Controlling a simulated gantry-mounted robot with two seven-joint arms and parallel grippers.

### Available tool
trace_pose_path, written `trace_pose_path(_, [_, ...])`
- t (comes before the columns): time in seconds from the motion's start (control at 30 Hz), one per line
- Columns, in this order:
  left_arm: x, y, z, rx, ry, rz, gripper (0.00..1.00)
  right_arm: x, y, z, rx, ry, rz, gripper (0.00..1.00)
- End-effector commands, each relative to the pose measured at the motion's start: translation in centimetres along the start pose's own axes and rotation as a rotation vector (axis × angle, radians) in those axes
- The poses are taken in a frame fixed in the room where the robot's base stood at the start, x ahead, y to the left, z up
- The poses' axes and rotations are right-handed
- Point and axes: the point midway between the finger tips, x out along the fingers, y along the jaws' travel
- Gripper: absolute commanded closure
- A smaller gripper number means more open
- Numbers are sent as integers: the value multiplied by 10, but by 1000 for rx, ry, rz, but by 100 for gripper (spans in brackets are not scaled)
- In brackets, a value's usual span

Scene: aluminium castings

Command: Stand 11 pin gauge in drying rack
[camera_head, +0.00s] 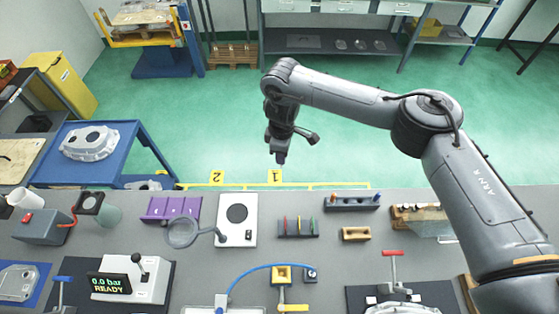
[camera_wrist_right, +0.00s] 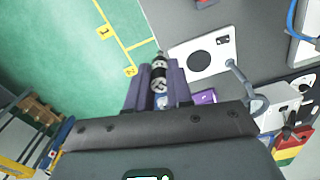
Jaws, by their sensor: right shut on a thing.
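My right gripper (camera_head: 280,157) hangs over the green floor, just beyond the bench's far edge, pointing down. In the right wrist view its two purple-grey fingers (camera_wrist_right: 158,88) are shut on a slim black and silver cylinder, which looks like the pin gauge (camera_wrist_right: 158,70). The gauge is hard to make out in the head view. A slotted grey rack (camera_head: 298,228) with upright coloured pieces stands on the bench. A purple rack-like stand (camera_head: 172,209) is further left. I cannot tell for certain which is the drying rack. My left gripper is not in view.
On the grey bench, a white plate with a black disc (camera_head: 237,218) and a magnifier (camera_head: 183,232) stand left of the slotted rack. A grey block with pins (camera_head: 352,203) and a small wooden block (camera_head: 356,234) are right of it. A gauge box (camera_head: 130,279) stands at front left.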

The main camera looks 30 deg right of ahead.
Motion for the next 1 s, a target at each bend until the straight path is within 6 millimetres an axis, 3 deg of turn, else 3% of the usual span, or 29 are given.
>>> trace_pose_path(0.23, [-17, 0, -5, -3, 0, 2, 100, 6, 32, 26, -385, -1, -6, 100])
trace_pose_path(0.4, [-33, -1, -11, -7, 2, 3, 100, 42, 42, 76, -571, -2, -12, 100])
trace_pose_path(0.7, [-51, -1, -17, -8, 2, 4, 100, 92, 43, 172, -587, -5, -7, 100])
trace_pose_path(1.0, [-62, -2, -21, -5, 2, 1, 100, 116, 37, 258, -519, -4, -4, 100])
